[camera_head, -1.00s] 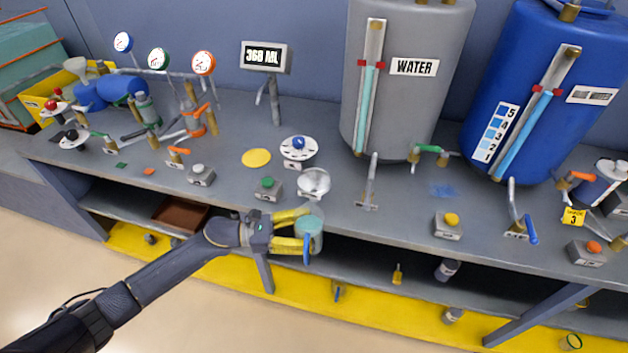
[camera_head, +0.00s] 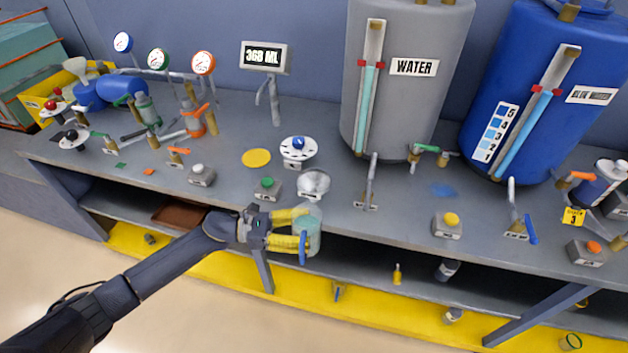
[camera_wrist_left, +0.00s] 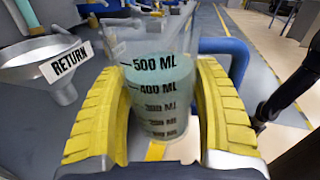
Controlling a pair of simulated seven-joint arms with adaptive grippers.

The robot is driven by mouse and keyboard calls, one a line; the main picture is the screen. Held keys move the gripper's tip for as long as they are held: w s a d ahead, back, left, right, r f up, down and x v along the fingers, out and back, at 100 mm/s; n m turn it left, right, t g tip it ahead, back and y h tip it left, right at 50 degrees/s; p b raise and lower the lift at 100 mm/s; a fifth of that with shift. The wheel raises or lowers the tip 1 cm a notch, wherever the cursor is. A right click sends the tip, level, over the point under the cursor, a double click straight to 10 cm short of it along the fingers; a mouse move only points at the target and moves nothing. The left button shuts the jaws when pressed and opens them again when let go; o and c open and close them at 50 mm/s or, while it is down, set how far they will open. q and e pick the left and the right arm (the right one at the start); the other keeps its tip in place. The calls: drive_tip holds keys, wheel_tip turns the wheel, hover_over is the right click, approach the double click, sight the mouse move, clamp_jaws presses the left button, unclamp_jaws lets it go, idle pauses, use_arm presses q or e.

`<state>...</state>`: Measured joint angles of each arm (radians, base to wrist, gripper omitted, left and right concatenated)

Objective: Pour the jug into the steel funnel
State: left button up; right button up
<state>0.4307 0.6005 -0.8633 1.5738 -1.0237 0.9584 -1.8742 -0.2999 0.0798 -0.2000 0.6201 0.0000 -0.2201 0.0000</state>
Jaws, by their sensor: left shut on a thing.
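My left gripper (camera_head: 290,232) is shut on the jug (camera_head: 311,238), a clear measuring jug with a blue handle, in front of the bench's front edge. In the left wrist view the jug (camera_wrist_left: 160,95) stands roughly upright between the yellow fingers. It holds pale teal liquid, with its surface near the 500 ML mark. The steel funnel (camera_head: 313,182) sits on the bench just behind the jug. In the left wrist view the funnel (camera_wrist_left: 40,65) is left of the jug and carries a RETURN label. The jug and funnel are apart. My right gripper is in neither view.
A display (camera_head: 265,57) reads 368 ML. The grey WATER tank (camera_head: 405,90) and a blue tank (camera_head: 535,110) stand at the back right. A green-button box (camera_head: 267,188) is left of the funnel, and a tap (camera_head: 370,185) is right of it.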

sight(307, 205)
use_arm(q)
drive_tip(key=shift+w+d+r+n+y, duration=0.1)
drive_tip(key=shift+w+r+n, duration=0.35)
drive_tip(key=shift+n, duration=0.3)
drive_tip(key=shift+w+a+r+n+y, duration=0.1)
drive_tip(key=shift+w+r+n, duration=0.25)
drive_tip(key=shift+r+n, duration=0.25)
drive_tip(key=shift+w+d+r+n+y, duration=0.1)
drive_tip(key=shift+w+r+n, duration=0.3)
drive_tip(key=shift+n, duration=0.45)
drive_tip(key=shift+n+g, duration=0.3)
drive_tip(key=shift+n, duration=0.5)
drive_tip(key=shift+w+r, duration=0.2)
drive_tip(key=shift+r, duration=0.8)
drive_tip(key=shift+w+r, duration=0.25)
drive_tip(key=shift+r, duration=0.7)
drive_tip(key=shift+w+r, duration=0.2)
drive_tip(key=shift+r, duration=0.8)
drive_tip(key=shift+d+f+n, duration=0.1)
drive_tip(key=shift+f+n, duration=0.1)
drive_tip(key=shift+n, duration=0.1)
drive_tip(key=shift+w+f+n, duration=0.1)
drive_tip(key=shift+w+n, duration=0.05)
drive_tip(key=shift+n, duration=0.35)
drive_tip(key=shift+r+n+g+y, duration=0.3)
drive_tip(key=shift+r+n, duration=0.3)
drive_tip(key=shift+n, duration=0.2)
